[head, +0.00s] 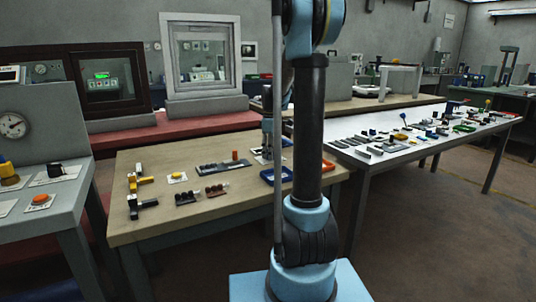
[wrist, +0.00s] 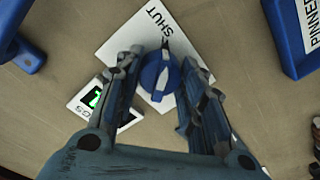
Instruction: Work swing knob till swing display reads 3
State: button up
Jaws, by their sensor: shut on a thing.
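A blue round knob (wrist: 158,76) with a raised grip bar stands on a white plate (wrist: 122,45) in the wrist view. The word "SHUT" is printed on the plate; any other lettering is hidden. My gripper (wrist: 160,70) is shut on the knob, one finger on each side. A small display (wrist: 98,98) with a lit green figure lies to the left of the knob. My left finger covers part of it, so its figure and label cannot be read. In the head view my gripper (head: 268,128) is low over the wooden table, partly behind my arm.
A blue tray (wrist: 283,45) marked "PINNE..." is at the upper right of the wrist view, and a blue part (wrist: 28,60) at the upper left. The wooden table (head: 150,235) also carries black and yellow fixtures (head: 140,183) and a dark block (head: 222,168).

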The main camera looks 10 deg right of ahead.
jog(key=shift+s+m, duration=0.2)
jog(key=shift+m, duration=0.75)
jog(key=shift+s+m, duration=0.15)
jog(key=shift+m, duration=0.8)
jog(key=m, duration=1)
jog(key=shift+w+m+t, duration=0.1)
jog(key=shift+m+t, duration=0.2)
jog(key=shift+m, duration=1.7)
jog(key=shift+d, duration=0.1)
jog(key=o, duration=1)
jog(key=shift+o, duration=0.2)
jog(key=shift+r, duration=0.1)
